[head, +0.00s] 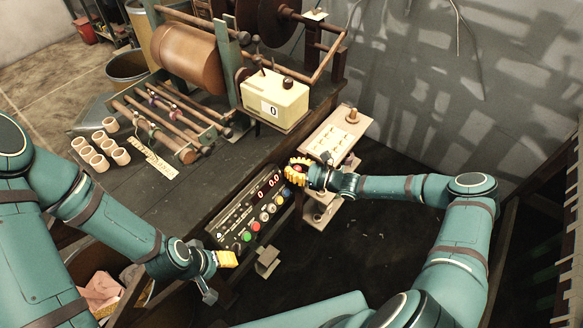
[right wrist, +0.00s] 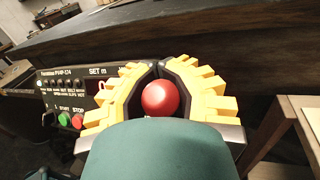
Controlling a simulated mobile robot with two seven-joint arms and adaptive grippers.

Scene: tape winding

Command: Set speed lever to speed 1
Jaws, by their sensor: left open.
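A red ball knob (right wrist: 160,98), apparently the speed lever's, sits between the yellow fingers of my right gripper (right wrist: 159,70) in the right wrist view. The fingertips nearly meet around it, and its stem is hidden. In the head view my right gripper (head: 298,168) is at the upper right end of the control panel (head: 250,208), with a bit of red between its fingers. The speed marks cannot be read. My left gripper (head: 226,258) is open and empty near the panel's lower left end.
The panel has red digits and several coloured buttons (head: 267,216), some also in the right wrist view (right wrist: 66,119). A workbench (head: 200,195) carries rollers, wooden rings (head: 97,160) and a cream counter box (head: 275,98). A small plate with a label (head: 335,132) stands right of it.

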